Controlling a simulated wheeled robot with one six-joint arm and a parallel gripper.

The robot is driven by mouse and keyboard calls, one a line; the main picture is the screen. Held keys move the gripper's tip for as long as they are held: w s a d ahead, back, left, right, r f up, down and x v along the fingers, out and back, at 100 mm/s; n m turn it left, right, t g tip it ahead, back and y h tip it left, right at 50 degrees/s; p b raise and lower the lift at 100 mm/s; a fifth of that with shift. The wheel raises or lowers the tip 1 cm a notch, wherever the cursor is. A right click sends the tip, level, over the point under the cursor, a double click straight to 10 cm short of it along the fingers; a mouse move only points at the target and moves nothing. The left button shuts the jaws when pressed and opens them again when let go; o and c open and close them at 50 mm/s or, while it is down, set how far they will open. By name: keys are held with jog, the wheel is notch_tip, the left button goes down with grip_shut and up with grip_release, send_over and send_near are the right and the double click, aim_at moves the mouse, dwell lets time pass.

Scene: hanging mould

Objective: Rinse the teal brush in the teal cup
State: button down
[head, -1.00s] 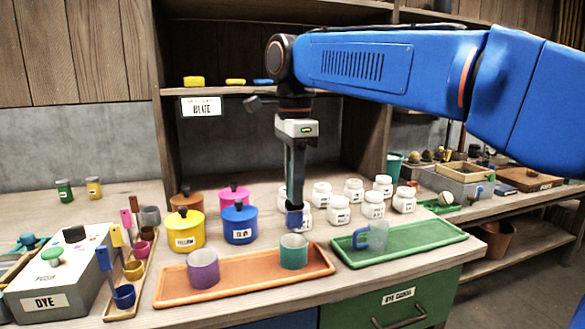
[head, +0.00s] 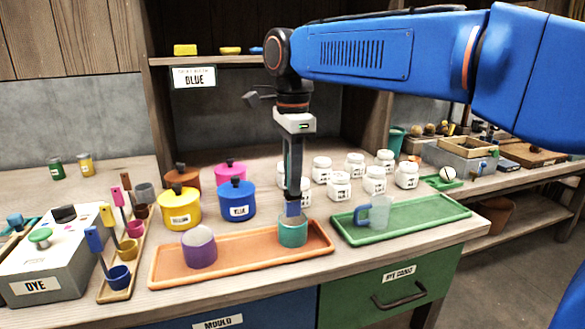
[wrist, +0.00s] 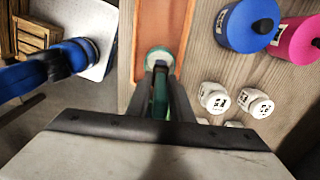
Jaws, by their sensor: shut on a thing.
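The teal cup (head: 292,233) stands upright on the right part of the orange tray (head: 230,262). In the wrist view the cup (wrist: 160,57) shows just beyond my fingertips. My gripper (head: 292,198) points straight down over the cup and is shut on the teal brush; a teal strip of the brush (wrist: 160,98) shows between the fingers in the wrist view. In the head view a bluish piece at the fingertips reaches the cup's mouth. The brush's lower end is hidden, so I cannot tell how deep it sits.
A purple cup (head: 199,247) stands on the tray's left part. Yellow (head: 180,207) and blue (head: 237,201) lidded pots and several white jars (head: 339,187) stand behind. A green tray (head: 415,220) with a clear blue-handled mug (head: 376,213) lies right. A grey DYE box (head: 55,265) is left.

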aim_at(293, 201)
jog(key=shift+f, duration=3)
jog(key=shift+r, duration=4.55)
jog(key=shift+r, duration=1.95)
jog(key=shift+s, duration=0.1)
